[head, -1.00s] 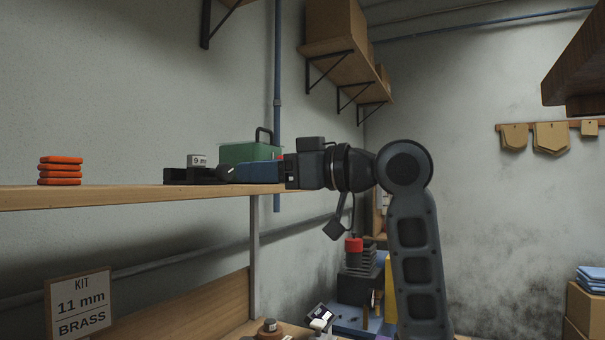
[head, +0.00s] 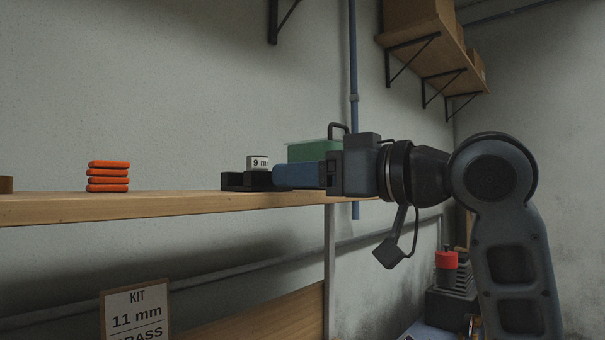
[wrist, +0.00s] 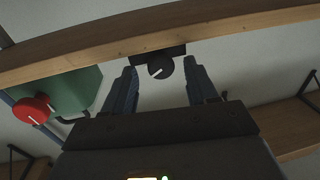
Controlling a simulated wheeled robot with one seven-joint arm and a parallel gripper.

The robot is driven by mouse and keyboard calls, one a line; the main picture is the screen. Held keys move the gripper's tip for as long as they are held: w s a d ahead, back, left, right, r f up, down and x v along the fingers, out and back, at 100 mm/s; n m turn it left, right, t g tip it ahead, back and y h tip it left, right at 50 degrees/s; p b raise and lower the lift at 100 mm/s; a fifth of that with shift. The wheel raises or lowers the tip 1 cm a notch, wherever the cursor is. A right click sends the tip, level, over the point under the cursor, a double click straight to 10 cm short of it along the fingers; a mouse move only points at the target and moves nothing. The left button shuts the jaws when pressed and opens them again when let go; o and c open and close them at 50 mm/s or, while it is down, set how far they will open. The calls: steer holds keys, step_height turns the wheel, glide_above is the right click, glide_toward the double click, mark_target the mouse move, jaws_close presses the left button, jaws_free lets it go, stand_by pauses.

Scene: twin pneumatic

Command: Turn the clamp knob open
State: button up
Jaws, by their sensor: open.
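The clamp is a black block (head: 232,181) on the wooden shelf in the head view, with a white 9 mm piece (head: 258,162) in it. Its round black knob (wrist: 160,66) with a white line shows in the wrist view, below the shelf edge in that picture. My gripper (wrist: 164,74) is open, one blue finger to each side of the knob, with gaps visible on both sides. In the head view my gripper (head: 276,176) reaches to the clamp from the right, and its blue finger hides the knob.
A green box (head: 314,151) stands behind my gripper; the wrist view shows a red knob (wrist: 36,109) on it, left of my fingers. The wooden shelf (head: 180,207) also holds stacked orange pieces (head: 108,177). A sign (head: 135,312) reading 11 mm hangs below.

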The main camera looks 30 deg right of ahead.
steer(key=shift+w+a, duration=0.3)
steer(key=shift+w, duration=0.25)
